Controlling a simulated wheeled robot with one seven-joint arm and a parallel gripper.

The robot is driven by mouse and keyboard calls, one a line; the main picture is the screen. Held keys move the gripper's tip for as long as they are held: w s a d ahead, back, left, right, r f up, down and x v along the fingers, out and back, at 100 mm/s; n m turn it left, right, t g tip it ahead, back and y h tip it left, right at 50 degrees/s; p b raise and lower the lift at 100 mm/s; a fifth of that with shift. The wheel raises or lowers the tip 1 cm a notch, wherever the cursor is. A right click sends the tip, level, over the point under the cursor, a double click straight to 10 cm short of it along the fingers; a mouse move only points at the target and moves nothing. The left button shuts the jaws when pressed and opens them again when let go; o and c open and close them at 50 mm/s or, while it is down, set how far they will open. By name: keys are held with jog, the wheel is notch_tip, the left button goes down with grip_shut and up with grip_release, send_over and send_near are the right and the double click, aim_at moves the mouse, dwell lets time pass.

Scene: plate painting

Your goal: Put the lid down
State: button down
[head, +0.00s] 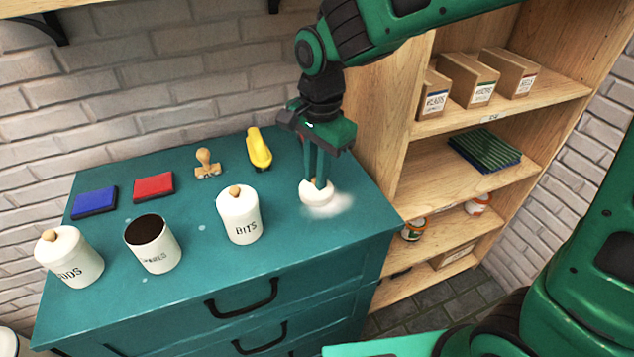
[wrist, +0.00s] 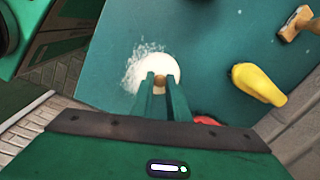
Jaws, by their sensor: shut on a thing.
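A round white lid (head: 316,191) with a small wooden knob is at the right part of the teal cabinet top (head: 270,274), by a whitish smudge. My gripper (head: 318,180) points down and is shut on the lid's knob. In the wrist view the lid (wrist: 151,70) is below my fingers (wrist: 160,84), with the knob between them. The lid is at or very near the surface; I cannot tell if it touches. An open white canister (head: 152,245) with a dark inside stands at the left, without a lid.
Lidded canisters stand left (head: 70,258) and middle (head: 240,215). A yellow object (head: 259,149), a wooden stamp (head: 207,163), a red pad (head: 153,187) and a blue pad (head: 95,202) lie behind. A wooden shelf (head: 480,180) stands to the right.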

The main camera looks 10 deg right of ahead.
jog(key=shift+f, duration=1.6)
jog(key=shift+f, duration=0.1)
jog(key=c, duration=1.7)
grip_release()
jog(key=shift+s, duration=0.1)
jog(key=r, duration=1.2)
jog(key=shift+s+d+r, duration=0.15)
jog(key=shift+s+d, duration=0.1)
